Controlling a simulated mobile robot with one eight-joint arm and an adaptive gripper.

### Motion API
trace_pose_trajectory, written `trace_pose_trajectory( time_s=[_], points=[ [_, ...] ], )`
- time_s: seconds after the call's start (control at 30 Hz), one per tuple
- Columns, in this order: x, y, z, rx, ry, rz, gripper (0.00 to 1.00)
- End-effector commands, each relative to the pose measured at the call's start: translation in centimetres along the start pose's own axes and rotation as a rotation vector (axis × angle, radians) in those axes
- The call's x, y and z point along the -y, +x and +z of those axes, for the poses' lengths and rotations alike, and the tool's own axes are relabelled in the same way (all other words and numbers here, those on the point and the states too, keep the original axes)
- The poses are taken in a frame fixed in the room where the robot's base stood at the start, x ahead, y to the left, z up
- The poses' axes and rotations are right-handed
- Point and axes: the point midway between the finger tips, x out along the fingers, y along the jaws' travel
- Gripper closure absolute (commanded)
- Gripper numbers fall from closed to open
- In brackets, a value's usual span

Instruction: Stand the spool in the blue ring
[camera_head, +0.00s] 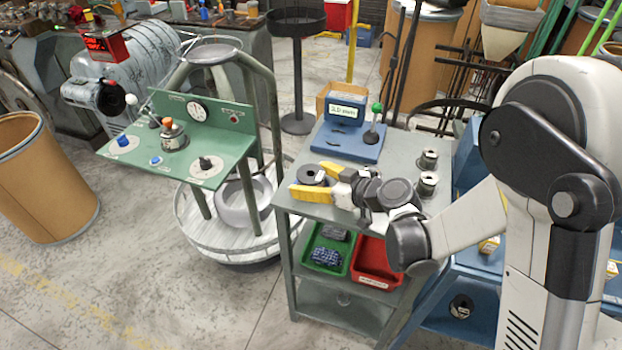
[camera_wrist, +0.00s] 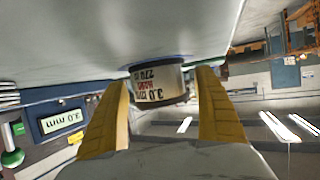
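The spool (camera_head: 312,174) stands upright near the left edge of the grey cart top. In the wrist view its label (camera_wrist: 158,86) shows "3.0 mm" and stands between the fingers. A thin blue edge (camera_wrist: 150,62) shows at its base against the tabletop; it looks like the blue ring, mostly hidden by the spool. I cannot tell whether the spool is fully seated in it. My gripper (camera_head: 307,178) has its yellow fingers on either side of the spool. In the wrist view my gripper (camera_wrist: 166,85) is open, with a visible gap at the right finger.
A blue gauge (camera_head: 345,115) with a green-knobbed lever stands behind on the cart. Two small spools (camera_head: 430,158) (camera_head: 427,183) stand at the cart's right. Green and red bins (camera_head: 375,262) sit on the shelf below. A green control panel (camera_head: 225,150) stands to the left.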

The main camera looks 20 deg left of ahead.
Motion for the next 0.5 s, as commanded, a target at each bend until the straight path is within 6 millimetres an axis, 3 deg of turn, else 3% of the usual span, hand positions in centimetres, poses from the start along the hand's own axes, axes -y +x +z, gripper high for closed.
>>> trace_pose_trajectory(
  time_s=[0.27, 0.5],
  points=[
    [0.0, -0.2, -0.5, 0.0, 0.0, 0.0, 0.2],
    [-0.2, -4.7, -0.6, 0.0, 0.002, 0.004, 0.2]
  ],
)
